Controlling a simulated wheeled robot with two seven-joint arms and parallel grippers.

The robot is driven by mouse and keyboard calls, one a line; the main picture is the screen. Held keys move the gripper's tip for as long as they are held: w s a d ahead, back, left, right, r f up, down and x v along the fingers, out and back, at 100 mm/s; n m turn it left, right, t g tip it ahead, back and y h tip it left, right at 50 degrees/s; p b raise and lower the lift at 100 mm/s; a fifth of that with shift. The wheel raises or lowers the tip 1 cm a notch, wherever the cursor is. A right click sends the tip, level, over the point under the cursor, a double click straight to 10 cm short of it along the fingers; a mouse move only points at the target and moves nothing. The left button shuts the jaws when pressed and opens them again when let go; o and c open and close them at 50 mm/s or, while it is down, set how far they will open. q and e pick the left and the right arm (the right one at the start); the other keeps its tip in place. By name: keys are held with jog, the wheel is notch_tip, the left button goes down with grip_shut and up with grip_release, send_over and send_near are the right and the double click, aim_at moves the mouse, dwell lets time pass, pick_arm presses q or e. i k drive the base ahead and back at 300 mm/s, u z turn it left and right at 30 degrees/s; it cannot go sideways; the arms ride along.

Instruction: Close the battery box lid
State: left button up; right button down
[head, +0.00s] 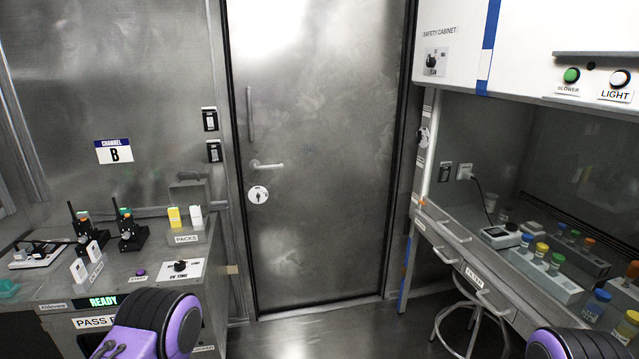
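On the left bench, a grey box-like shape (190,192) stands at the back against the wall, and may be the battery box with its lid raised. A yellow pack (174,217) and a white pack (196,215) stand upright just in front of it, above a label reading PACKS (187,239). I cannot tell the lid's exact angle from here. Purple and black parts of my two arms show at the bottom edge, left and right. Neither gripper's fingertips show.
The left bench also holds black radios (131,232), a white power strip (38,254), white cards and a knob panel (181,269). A closed metal door (320,150) stands ahead. A safety cabinet with bottles (540,252) and a stool (470,318) are right. Floor between is clear.

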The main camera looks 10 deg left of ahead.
aim_at(182, 194)
jog(key=i, duration=3.2)
jog(key=u, duration=2.45)
